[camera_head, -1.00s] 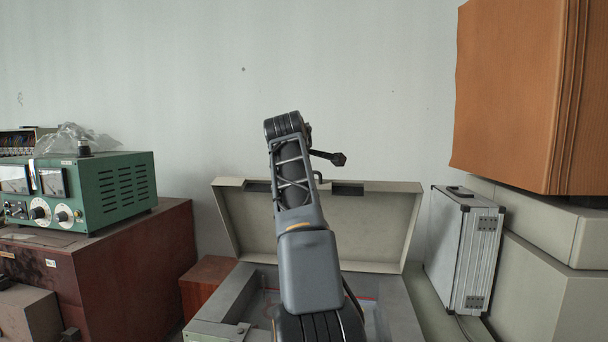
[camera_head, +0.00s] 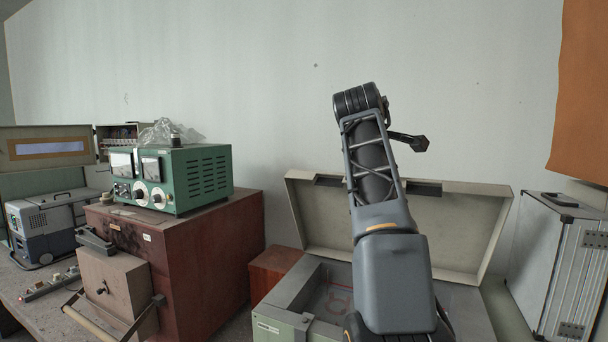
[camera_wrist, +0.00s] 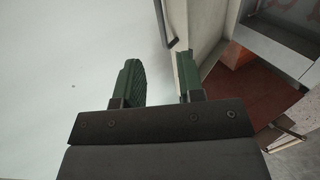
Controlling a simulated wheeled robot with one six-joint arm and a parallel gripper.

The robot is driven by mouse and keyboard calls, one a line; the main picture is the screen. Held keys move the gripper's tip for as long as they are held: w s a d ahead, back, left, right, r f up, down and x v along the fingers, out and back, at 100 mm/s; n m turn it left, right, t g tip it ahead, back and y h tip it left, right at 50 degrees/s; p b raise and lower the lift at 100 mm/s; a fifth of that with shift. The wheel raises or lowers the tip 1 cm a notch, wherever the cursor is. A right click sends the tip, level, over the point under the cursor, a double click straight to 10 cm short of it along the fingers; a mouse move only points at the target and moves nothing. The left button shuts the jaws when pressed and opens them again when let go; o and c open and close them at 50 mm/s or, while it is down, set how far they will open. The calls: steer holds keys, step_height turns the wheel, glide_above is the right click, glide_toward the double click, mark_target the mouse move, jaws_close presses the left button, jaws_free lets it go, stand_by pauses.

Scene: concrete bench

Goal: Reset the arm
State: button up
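My arm stands raised in the middle right of the head view, in front of an open grey case (camera_head: 470,232). My gripper shows in the wrist view (camera_wrist: 160,85), with its two green-padded fingers apart and nothing between them. In the head view the gripper's fingers are hidden behind the arm; only a small dark part sticks out to the right of the arm's top. In the wrist view, pale wall lies beyond the left finger and the case's edge beyond the right one.
A green instrument (camera_head: 205,180) with dials sits on a reddish-brown cabinet (camera_head: 220,245) at left. A smaller brown box (camera_head: 115,285) and a grey-blue device (camera_head: 55,225) stand further left. A silver case (camera_head: 560,265) and an orange-brown panel (camera_head: 585,95) are at right. Space above the bench's middle is clear.

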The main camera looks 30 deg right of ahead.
steer(key=w+f+m+y, duration=0.3)
steer(key=w+f+m, duration=0.2)
steer(key=f, duration=0.5)
steer(key=s+a+f+m+g+y, duration=0.1)
steer(key=s+a+f+m+y, duration=0.15)
steer(key=a+f, duration=0.85)
steer(key=s+a+f+g+y+b, duration=0.1)
steer(key=s+a+f+y, duration=0.1)
steer(key=s+a+f, duration=0.6)
steer(key=s+a+f+g+y+b, duration=0.1)
steer(key=s+a+f+y, duration=0.1)
steer(key=s+a+f, duration=0.6)
steer(key=shift+a+f+y, duration=0.35)
steer(key=shift+a+f, duration=0.4)
steer(key=shift+f, duration=2.75)
